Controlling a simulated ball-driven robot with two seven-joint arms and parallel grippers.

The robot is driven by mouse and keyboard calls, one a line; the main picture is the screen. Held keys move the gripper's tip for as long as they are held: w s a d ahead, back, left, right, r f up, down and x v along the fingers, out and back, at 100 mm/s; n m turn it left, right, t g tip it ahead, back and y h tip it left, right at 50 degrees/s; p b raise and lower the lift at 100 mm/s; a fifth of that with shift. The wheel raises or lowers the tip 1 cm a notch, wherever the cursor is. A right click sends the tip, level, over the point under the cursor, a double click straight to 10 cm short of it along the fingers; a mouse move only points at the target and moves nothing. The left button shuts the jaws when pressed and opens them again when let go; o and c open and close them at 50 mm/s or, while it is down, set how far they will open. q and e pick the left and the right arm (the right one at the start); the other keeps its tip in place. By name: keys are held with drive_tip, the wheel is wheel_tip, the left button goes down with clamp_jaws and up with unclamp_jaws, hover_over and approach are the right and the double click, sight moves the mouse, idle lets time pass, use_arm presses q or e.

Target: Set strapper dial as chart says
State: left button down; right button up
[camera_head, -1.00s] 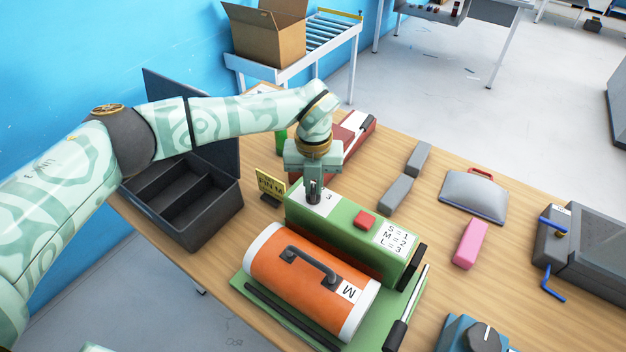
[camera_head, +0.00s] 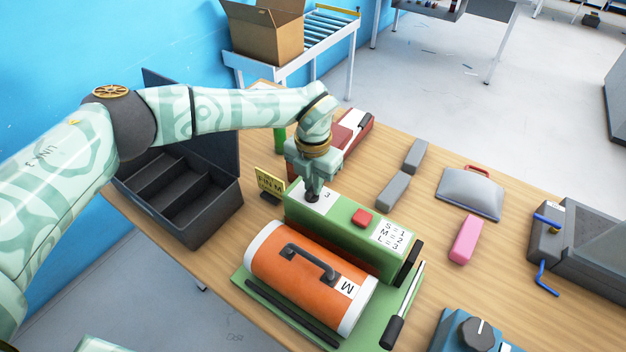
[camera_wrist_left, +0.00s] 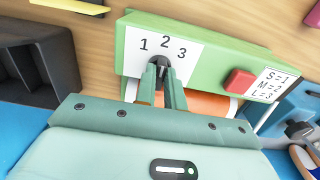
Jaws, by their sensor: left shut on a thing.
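The green strapper (camera_head: 345,226) stands on the table with a white dial plate on its left end. The plate reads 1, 2, 3 in the left wrist view (camera_wrist_left: 163,45). My left gripper (camera_head: 312,196) points down and is shut on the dark dial (camera_wrist_left: 159,62). The fingers hide most of the dial, so I cannot tell which number it points at. The chart (camera_head: 391,238) on the strapper's top reads S=1, M=2, L=3. The orange bundle (camera_head: 300,268) in front carries a label M (camera_head: 347,288). My right gripper is not in view.
A red button (camera_head: 362,217) sits between dial and chart. A black-handled lever (camera_head: 393,330) is at the strapper's right. A dark compartment box (camera_head: 205,232) stands left, a yellow sign (camera_head: 269,182) behind the dial. Grey blocks (camera_head: 392,190) and a pink block (camera_head: 465,238) lie right.

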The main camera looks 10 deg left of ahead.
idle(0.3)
use_arm(q)
drive_tip(key=c, duration=1.5)
unclamp_jaws()
drive_tip(key=shift+r, duration=0.1)
wheel_tip(320, 180, up, 16)
drive_tip(key=shift+r+p, duration=0.1)
drive_tip(key=shift+p, duration=0.25)
